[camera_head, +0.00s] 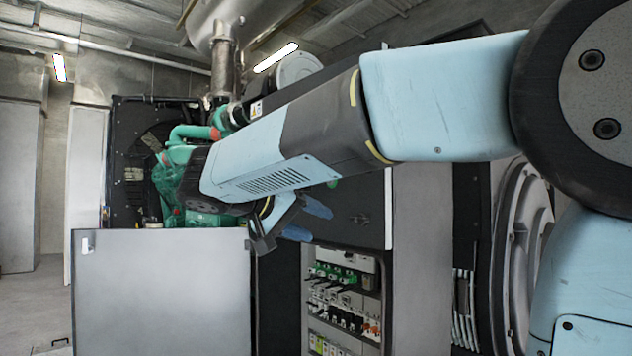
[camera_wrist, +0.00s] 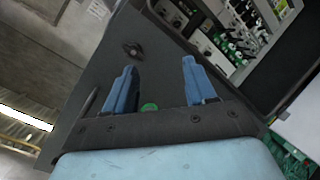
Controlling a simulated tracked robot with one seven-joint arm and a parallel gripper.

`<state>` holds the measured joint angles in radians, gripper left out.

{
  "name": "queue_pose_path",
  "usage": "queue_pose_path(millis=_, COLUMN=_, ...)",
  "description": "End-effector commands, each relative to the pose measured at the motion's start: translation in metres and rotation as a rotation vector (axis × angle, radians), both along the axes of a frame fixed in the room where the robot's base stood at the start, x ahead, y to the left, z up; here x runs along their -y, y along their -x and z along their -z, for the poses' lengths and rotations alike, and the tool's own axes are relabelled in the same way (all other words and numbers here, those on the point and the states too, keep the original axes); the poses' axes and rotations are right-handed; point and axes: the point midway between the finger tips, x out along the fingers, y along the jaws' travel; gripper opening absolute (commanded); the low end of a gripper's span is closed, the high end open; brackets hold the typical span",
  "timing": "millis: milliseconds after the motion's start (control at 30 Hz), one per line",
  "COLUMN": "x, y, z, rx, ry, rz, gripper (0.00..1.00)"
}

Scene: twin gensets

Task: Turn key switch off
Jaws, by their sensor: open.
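My gripper (camera_head: 308,221) is open, with two blue fingers, in front of a dark panel (camera_head: 350,200) on the genset enclosure. In the wrist view my gripper (camera_wrist: 159,66) has nothing between its fingers but the panel behind. A small dark switch, apparently the key switch (camera_wrist: 132,48), sits on the panel just beyond the left fingertip. It also shows in the head view as a small key switch (camera_head: 361,218), to the right of the fingers. No touch is visible. Its turned position is too small to tell. A green round button (camera_wrist: 149,107) shows between the finger bases.
Below the panel is an open electrical cabinet (camera_head: 308,300) with rows of breakers and wiring. A green engine (camera_head: 175,180) is behind my arm. Free floor (camera_head: 35,310) lies at the far left.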

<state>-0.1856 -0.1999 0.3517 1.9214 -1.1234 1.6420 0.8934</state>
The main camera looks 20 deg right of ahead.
Motion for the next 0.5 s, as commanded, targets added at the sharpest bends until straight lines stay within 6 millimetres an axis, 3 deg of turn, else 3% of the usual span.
queue_pose_path(millis=33, x=-0.014, y=-0.012, z=-0.013, rx=0.058, ry=0.040, rz=0.007, gripper=0.55)
queue_pose_path(millis=200, x=-0.052, y=-0.035, z=-0.055, rx=0.278, ry=0.143, rz=0.037, gripper=0.55)
queue_pose_path(millis=400, x=-0.078, y=-0.045, z=-0.079, rx=0.432, ry=0.190, rz=0.050, gripper=0.55)
queue_pose_path(millis=500, x=-0.080, y=-0.046, z=-0.083, rx=0.459, ry=0.197, rz=0.054, gripper=0.55)
